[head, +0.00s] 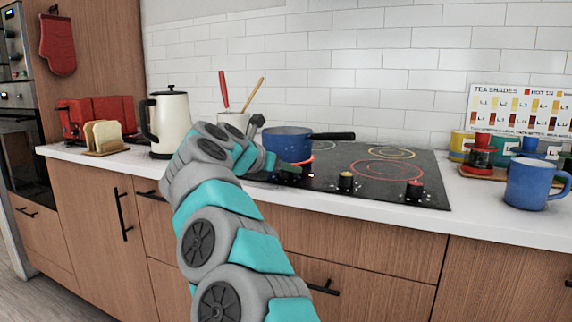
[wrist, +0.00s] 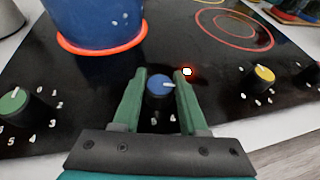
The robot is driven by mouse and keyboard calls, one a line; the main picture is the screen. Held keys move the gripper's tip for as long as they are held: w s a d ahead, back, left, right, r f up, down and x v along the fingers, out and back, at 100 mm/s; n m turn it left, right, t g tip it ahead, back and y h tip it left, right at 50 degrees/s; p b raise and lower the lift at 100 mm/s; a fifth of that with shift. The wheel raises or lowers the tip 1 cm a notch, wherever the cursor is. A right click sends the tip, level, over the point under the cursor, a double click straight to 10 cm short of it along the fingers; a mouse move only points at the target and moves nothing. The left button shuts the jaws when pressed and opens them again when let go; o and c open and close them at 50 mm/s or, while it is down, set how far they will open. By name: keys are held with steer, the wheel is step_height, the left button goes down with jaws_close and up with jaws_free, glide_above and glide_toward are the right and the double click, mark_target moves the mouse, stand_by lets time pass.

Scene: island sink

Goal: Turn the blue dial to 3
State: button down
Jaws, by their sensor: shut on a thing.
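The blue dial (wrist: 159,86) is on the black cooktop, between the two green fingers of my gripper (wrist: 160,96) in the wrist view. My gripper is shut on the dial from its left and right sides. The dial's white pointer mark points to the right in that view. A small light (wrist: 187,71) glows white and red by the right finger. In the head view my gripper (head: 291,168) is at the cooktop's front, and the blue dial is hidden.
A blue pot (wrist: 96,22) stands on a glowing red ring just behind the dial. A green dial (wrist: 13,103) is left of it; a yellow dial (wrist: 259,77) and a red dial (head: 414,189) are right. A kettle (head: 171,120) and blue mug (head: 530,185) stand on the counter.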

steer(key=shift+d+r+m+g+h, duration=0.5)
steer(key=shift+d+m+h, duration=0.1)
steer(key=shift+m+h, duration=0.2)
steer(key=shift+s+d+r+m+h, duration=0.1)
steer(key=shift+s+r+m+h, duration=0.15)
steer(key=shift+r+m+h, duration=0.2)
steer(key=shift+c, duration=2.2)
jaws_free()
steer(key=shift+a+f, duration=0.15)
steer(key=shift+a, duration=0.15)
steer(key=v, duration=0.7)
steer(key=shift+r, duration=0.25)
steer(key=shift+s+a, duration=0.25)
steer(key=shift+y, duration=0.25)
